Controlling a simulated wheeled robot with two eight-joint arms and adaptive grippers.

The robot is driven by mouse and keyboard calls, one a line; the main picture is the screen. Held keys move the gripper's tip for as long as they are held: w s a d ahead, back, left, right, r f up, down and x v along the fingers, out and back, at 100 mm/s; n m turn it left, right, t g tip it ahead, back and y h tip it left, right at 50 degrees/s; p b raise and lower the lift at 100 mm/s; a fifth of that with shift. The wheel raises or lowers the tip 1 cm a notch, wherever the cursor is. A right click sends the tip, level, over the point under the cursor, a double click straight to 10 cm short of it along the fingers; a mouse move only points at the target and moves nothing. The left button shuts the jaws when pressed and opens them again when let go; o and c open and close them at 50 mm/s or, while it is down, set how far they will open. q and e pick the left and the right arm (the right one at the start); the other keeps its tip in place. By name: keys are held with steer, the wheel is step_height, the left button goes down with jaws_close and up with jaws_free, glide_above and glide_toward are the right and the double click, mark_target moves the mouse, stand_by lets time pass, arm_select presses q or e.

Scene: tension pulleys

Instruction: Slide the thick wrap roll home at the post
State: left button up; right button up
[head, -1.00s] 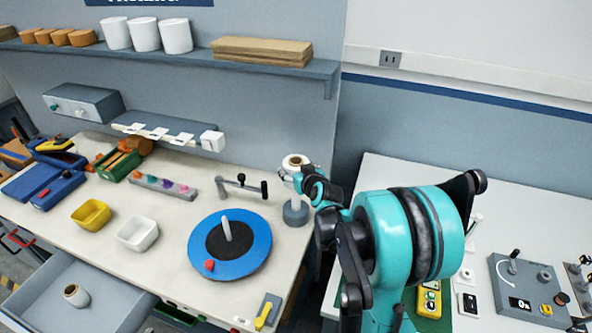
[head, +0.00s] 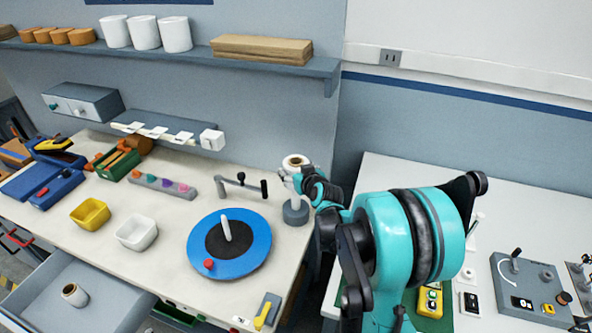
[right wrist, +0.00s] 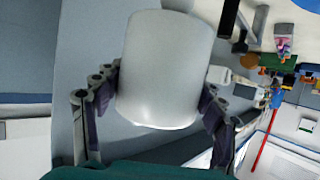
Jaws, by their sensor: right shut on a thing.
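A white wrap roll with a brown core (head: 296,162) is held in my right gripper (head: 302,183), whose fingers are closed on its sides. In the right wrist view the roll (right wrist: 164,70) fills the space between the two fingers. The roll is upright above the round grey base of the post (head: 296,212) at the right end of the workbench. The gripper partly hides the space between roll and base. I cannot tell whether the post passes inside the core. A smaller roll (head: 75,295) lies in the open drawer. My left gripper is not in view.
A blue turntable disc (head: 255,245) with a white peg and red knob is left of the post. A dark crank-like handle (head: 242,187) stands close behind it. A yellow bin (head: 90,214) and a white bin (head: 137,233) are further left. A shelf (head: 180,58) runs above.

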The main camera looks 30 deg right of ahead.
mark_target(296, 195)
steer(key=shift+f+b, duration=0.9)
steer(key=shift+f, duration=0.2)
steer(key=shift+f, duration=0.1)
stand_by(0.4)
steer(key=shift+f+b, duration=1.4)
steer(key=shift+b, duration=0.05)
steer(key=shift+f, duration=0.2)
steer(key=shift+f+b, duration=1.3)
steer(key=shift+b, duration=0.15)
steer(key=shift+f, duration=0.15)
stand_by(0.3)
steer(key=shift+f+b, duration=1.35)
steer(key=shift+b, duration=0.05)
